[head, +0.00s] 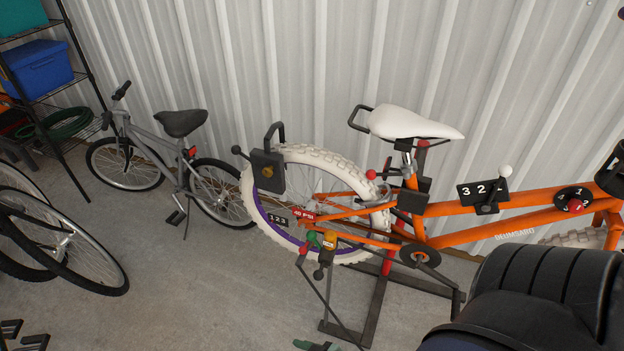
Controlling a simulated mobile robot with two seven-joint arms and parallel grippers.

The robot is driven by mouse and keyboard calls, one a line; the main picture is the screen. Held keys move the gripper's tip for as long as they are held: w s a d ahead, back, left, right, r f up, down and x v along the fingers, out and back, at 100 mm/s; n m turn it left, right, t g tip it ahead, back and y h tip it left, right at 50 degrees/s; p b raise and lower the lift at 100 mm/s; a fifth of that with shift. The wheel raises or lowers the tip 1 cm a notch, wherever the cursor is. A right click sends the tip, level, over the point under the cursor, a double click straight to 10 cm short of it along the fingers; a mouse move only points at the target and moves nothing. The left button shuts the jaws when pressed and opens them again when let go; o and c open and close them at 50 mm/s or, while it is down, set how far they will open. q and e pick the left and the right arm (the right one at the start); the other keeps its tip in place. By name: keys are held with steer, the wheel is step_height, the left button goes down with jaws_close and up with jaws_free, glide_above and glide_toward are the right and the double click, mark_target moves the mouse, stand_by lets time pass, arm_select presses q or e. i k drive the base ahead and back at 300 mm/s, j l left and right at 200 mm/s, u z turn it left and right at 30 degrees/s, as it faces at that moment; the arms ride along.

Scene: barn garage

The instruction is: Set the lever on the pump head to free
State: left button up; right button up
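An orange bicycle (490,228) with a white rear tire (330,157) is on a dark stand. No part is clearly readable as the pump head. By the rear wheel are a dark box (267,183) with a gold centre and black ball-ended arm, a "1 2 3" plate (278,220), a red "PSI" label (305,215) and a small green and orange cluster (328,240) with dark knobs. Which lever is set where cannot be told. Dark prongs at the bottom left edge may be my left gripper (22,334), cut off and away from the bicycle.
A "3 2" plate with a white-knobbed lever (505,172) and a round dial (574,200) sit on the frame. A grey bicycle (160,148) and shelf stand left. Bare floor (190,295) lies front left.

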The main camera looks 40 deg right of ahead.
mark_target(302, 250)
steer(key=i+j+z, duration=0.25)
steer(key=z, duration=0.2)
steer(key=i+j+z, duration=0.8)
steer(key=j, duration=0.2)
steer(key=j+z, duration=0.2)
steer(key=i+j+z, duration=0.2)
steer(key=j, duration=0.25)
steer(key=k, duration=0.05)
